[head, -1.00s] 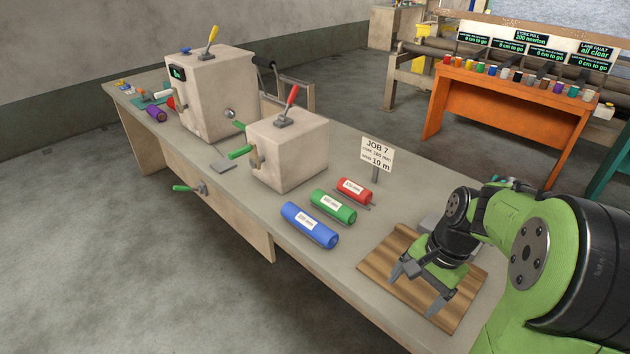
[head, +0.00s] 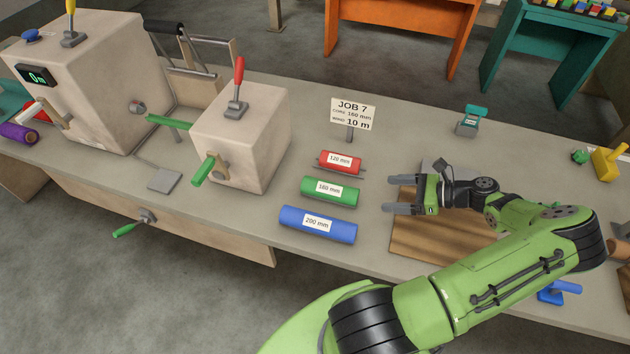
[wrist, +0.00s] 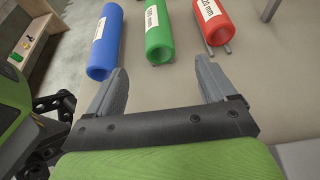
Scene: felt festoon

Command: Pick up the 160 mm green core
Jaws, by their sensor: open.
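The 160 mm green core (head: 331,191) lies on the bench between the red 120 mm core (head: 341,161) and the blue 200 mm core (head: 318,223). My gripper (head: 387,197) is open and empty, to the right of the cores, with its fingers pointing left toward them. In the wrist view the green core (wrist: 158,38) lies ahead of the gap between my open fingertips (wrist: 163,75), apart from them. The blue core (wrist: 105,45) is ahead of the left finger, the red core (wrist: 212,22) ahead of the right.
A JOB 7 sign (head: 353,114) stands behind the cores. A box with a red lever (head: 245,135) is to their left, with a larger box (head: 85,75) beyond. A brown wooden board (head: 425,240) lies under my arm. A small teal-topped device (head: 470,122) stands behind.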

